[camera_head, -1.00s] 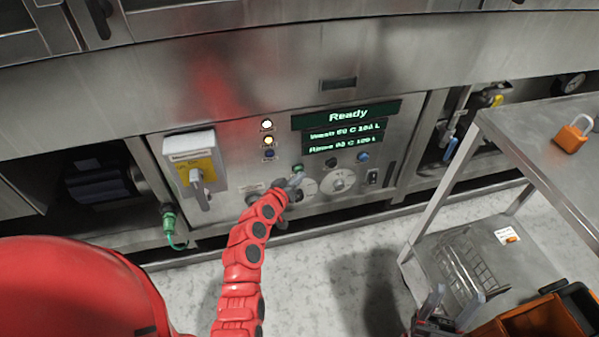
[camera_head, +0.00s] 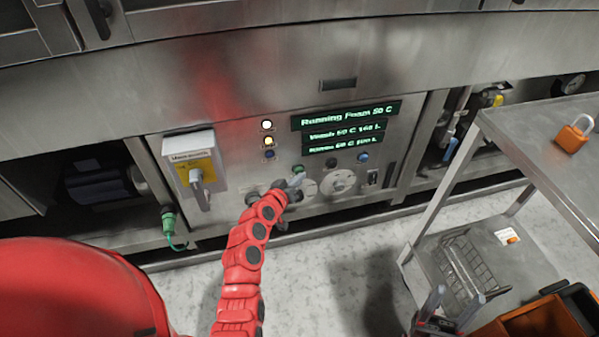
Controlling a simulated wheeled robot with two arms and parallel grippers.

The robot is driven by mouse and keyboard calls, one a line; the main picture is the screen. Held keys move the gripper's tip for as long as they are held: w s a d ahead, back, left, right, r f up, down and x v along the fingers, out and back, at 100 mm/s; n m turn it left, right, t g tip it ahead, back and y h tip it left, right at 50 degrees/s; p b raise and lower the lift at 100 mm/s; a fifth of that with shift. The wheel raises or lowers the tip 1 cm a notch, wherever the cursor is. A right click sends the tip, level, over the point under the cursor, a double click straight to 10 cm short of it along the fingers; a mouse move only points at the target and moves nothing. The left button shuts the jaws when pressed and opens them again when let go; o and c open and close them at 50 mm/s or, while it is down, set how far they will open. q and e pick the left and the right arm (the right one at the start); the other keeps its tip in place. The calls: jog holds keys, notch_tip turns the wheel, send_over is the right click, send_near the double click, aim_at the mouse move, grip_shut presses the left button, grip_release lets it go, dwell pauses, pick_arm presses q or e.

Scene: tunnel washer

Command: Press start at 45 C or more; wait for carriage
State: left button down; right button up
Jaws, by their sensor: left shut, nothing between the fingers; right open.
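The washer's control panel (camera_head: 230,130) fills the middle of the view. Its display (camera_head: 345,116) reads "Running Foam 50 C", with smaller wash and rinse lines below; their figures are blurred. A green button (camera_head: 298,169) sits below the display. My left gripper (camera_head: 296,180) is shut and empty, its tips at or just below the green button; contact cannot be told. A black button (camera_head: 331,162) and a blue button (camera_head: 362,157) sit to the right. My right gripper (camera_head: 440,312) is open and empty at the bottom edge, partly out of view. No carriage can be made out.
A grey switch box (camera_head: 188,143) with a yellow label is on the panel's left. A steel trolley (camera_head: 500,122) stands at right, with an orange padlock (camera_head: 574,134) on top and a wire basket (camera_head: 470,260) below. Grey floor (camera_head: 350,270) is clear between.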

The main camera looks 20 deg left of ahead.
pick_arm(q)
jog(key=shift+s+d, duration=0.35)
jog(key=shift+s, duration=0.1)
jog(key=shift+s, duration=0.1)
jog(key=s+d, duration=0.1)
jog(key=s, duration=0.1)
jog(key=s+d+p, duration=0.1)
jog(key=s, duration=0.1)
jog(key=shift+d, duration=0.4)
